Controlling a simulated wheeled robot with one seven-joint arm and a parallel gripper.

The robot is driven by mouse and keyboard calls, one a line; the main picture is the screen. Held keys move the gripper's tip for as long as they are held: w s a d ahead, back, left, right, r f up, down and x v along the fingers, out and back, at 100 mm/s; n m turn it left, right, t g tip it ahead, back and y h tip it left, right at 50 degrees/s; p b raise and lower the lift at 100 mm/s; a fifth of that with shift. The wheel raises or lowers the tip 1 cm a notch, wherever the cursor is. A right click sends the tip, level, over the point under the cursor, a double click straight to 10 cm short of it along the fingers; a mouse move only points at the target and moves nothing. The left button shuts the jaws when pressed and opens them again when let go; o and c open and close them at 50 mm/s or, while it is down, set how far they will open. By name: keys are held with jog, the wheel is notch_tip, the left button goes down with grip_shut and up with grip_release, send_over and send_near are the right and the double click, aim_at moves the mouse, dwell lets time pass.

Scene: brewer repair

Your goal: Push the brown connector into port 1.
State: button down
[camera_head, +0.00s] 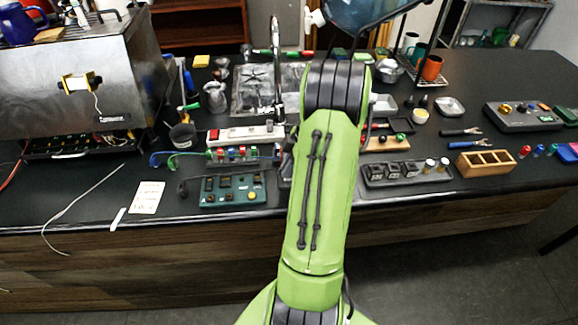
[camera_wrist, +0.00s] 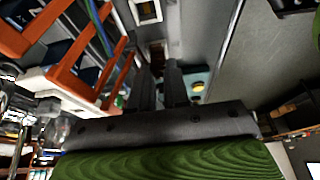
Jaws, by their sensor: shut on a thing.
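My gripper (camera_wrist: 160,72) shows in the wrist view as two dark parallel fingers, close together. A small brown piece, apparently the brown connector (camera_wrist: 157,52), shows at their tips, and the fingers look shut on it. Its far end is too dark to make out. In the head view my green arm reaches over the bench and hides most of the gripper and the connector. A strip of red, blue and green connectors (camera_head: 232,154) lies left of the arm. A green board with dark sockets (camera_head: 225,190) lies in front of it. I cannot tell which opening is port 1.
A steel brewer (camera_head: 75,80) stands at the left. A white power strip (camera_head: 245,134) lies behind the connectors. A black tray (camera_head: 405,173) and a wooden box (camera_head: 485,163) stand right of my arm. In the wrist view an orange frame (camera_wrist: 85,93) is close on the left.

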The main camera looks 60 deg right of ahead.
jog(key=c, duration=1)
grip_release()
jog(key=shift+c, duration=0.2)
jog(key=shift+r, duration=0.1)
jog(key=p+v, duration=0.4)
jog(key=v, duration=1.1)
jog(key=shift+s+r, duration=0.3)
